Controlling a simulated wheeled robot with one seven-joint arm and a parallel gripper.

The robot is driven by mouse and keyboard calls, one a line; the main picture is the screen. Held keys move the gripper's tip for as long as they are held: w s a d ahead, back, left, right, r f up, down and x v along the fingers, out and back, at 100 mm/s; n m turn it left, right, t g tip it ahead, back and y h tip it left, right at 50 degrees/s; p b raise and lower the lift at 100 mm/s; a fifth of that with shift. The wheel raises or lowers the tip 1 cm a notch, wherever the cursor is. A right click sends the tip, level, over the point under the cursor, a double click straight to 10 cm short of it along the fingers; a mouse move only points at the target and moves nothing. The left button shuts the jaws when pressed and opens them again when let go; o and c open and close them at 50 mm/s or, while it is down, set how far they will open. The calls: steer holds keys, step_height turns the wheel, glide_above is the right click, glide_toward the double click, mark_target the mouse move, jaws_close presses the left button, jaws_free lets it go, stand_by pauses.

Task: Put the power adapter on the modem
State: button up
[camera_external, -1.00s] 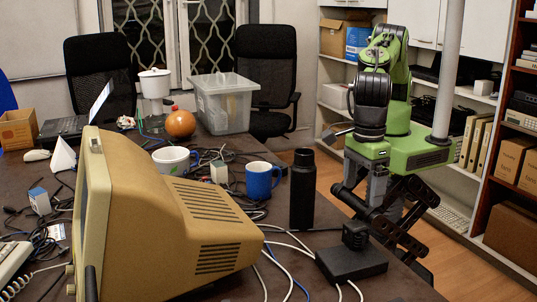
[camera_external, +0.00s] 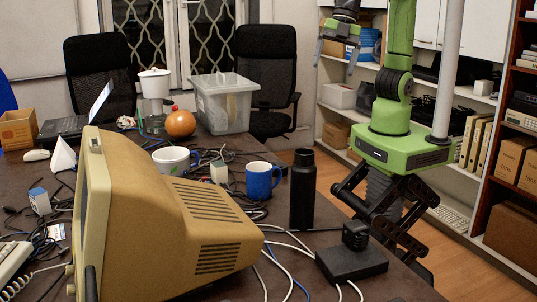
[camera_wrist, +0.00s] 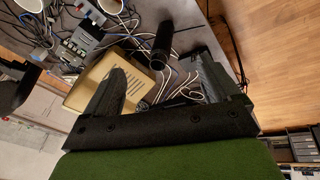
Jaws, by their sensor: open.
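The modem (camera_external: 345,268) is a flat black box at the front right edge of the table. A small black block (camera_external: 355,235), which looks like the power adapter, stands upright at its back and appears to rest on the modem's top. My gripper (camera_external: 336,55) is raised high above and behind the table, far from both, with its fingers apart and pointing down. In the wrist view my gripper (camera_wrist: 165,85) is open with nothing held between its fingers.
A black bottle (camera_external: 303,190) stands just behind the modem, with a blue mug (camera_external: 262,180) to its left. A large beige monitor (camera_external: 165,225) fills the front left. Loose white and blue cables (camera_external: 285,255) run beside the modem. The air around my gripper is clear.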

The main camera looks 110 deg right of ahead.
steer(key=s+d+f+m+t, duration=0.1)
steer(key=s+d+m, duration=0.3)
steer(key=s+m, duration=0.2)
steer(key=s+d+f+m+t+h, duration=0.1)
steer(key=s+d+f+m, duration=0.1)
steer(key=s+d+m, duration=0.2)
steer(key=s+m, duration=0.2)
steer(key=s, duration=0.1)
